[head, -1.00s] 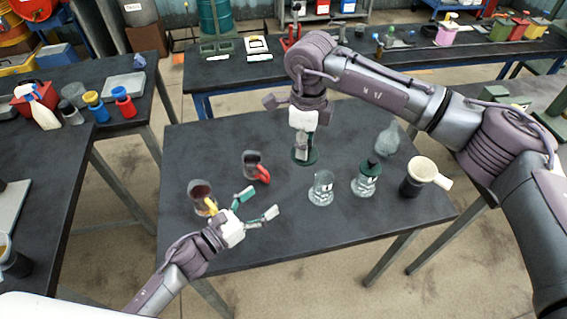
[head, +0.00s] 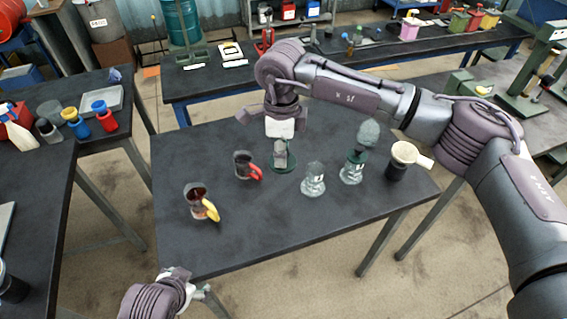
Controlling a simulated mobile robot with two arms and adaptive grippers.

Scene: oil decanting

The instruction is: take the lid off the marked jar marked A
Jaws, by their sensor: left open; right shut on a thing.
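My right gripper (head: 281,150) points down over the back middle of the table. It is shut on a dark green round lid (head: 284,167), partly hidden by the fingers; I cannot tell whether anything is under it. A clear glass jar (head: 313,181) with a pale label and no green lid in sight stands to its right. Another glass jar (head: 350,175) with a dark green lid (head: 355,156) stands further right. The letters on the labels are too small to read. My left gripper (head: 192,287) is open and empty at the front edge, low in the picture.
A dark mug with a yellow handle (head: 196,197) and one with a red handle (head: 243,164) stand on the left of the table (head: 240,235). A pale glass vessel (head: 368,134) stands behind the lidded jar. A dark cup with a cream funnel (head: 399,163) is at the right. The front is clear.

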